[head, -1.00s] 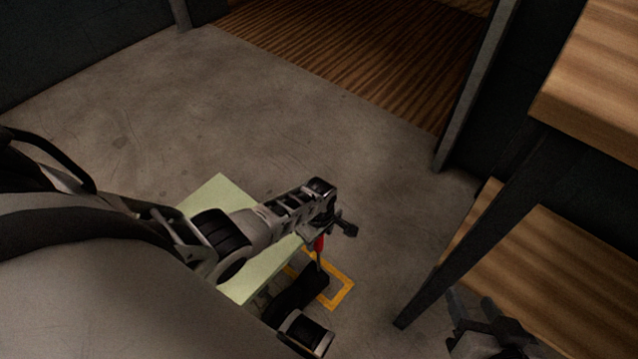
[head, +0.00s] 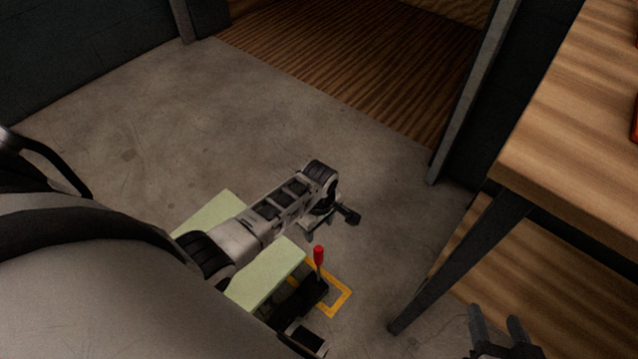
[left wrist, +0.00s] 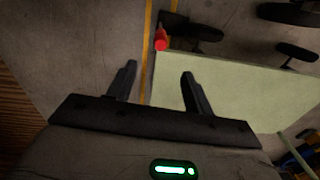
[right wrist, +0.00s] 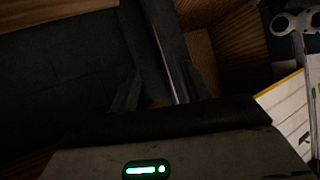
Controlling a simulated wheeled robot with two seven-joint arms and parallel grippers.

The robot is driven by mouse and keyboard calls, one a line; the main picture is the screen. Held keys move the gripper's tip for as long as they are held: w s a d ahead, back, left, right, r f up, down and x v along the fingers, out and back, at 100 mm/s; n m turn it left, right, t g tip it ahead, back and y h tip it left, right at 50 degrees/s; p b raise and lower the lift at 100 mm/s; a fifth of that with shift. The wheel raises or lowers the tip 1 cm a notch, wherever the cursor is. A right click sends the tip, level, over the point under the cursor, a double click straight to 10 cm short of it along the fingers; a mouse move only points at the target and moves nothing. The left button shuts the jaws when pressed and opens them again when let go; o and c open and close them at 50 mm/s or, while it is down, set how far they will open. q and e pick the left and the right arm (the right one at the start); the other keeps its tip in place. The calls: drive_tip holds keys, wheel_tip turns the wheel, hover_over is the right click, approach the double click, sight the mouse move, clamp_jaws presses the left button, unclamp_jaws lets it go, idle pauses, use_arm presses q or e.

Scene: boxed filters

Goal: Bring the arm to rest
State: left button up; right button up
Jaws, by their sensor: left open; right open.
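My left gripper (head: 332,222) is open and empty in the head view, above the floor and the pale green board (head: 275,262). A red-topped lever (head: 319,257) stands just below it, apart from it. In the left wrist view the open left fingers (left wrist: 158,74) have nothing between them in their grip; the red knob (left wrist: 161,42) shows beyond them. My right gripper (head: 497,320) is at the lower right of the head view, open and empty, beside the table. Its fingers (right wrist: 160,85) look dark in the right wrist view.
A wooden table (head: 575,130) with a dark leg (head: 450,255) fills the right side, with a lower wooden shelf (head: 565,320) beneath. A yellow outline (head: 347,298) marks the floor by the lever. Open concrete floor (head: 130,150) lies left and behind, before a doorway.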

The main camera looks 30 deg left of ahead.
use_arm(q)
drive_tip(key=shift+r, duration=0.55)
use_arm(e)
drive_tip(key=shift+d+r, duration=0.1)
drive_tip(key=shift+r, duration=0.2)
use_arm(q)
drive_tip(key=s+d+r+m+t+h+p, duration=0.1)
drive_tip(key=s+d+r+m+t+p, duration=0.2)
drive_tip(key=r+m, duration=0.3)
drive_tip(key=s+d+r+m+t+h+p, duration=0.1)
drive_tip(key=s+d+r+m+t+p, duration=0.2)
drive_tip(key=r, duration=0.7)
drive_tip(key=s+d+r+m+t+h+p, duration=0.1)
drive_tip(key=s+d+r+m+t+p, duration=0.2)
drive_tip(key=r+m, duration=0.5)
drive_tip(key=shift+s+d+r+m+t+h, duration=0.35)
drive_tip(key=shift+s+r+t, duration=0.2)
drive_tip(key=shift+s+t, duration=0.4)
use_arm(e)
drive_tip(key=r, duration=0.2)
drive_tip(key=r+g, duration=0.1)
drive_tip(key=shift+d+r, duration=0.25)
drive_tip(key=shift+d, duration=0.05)
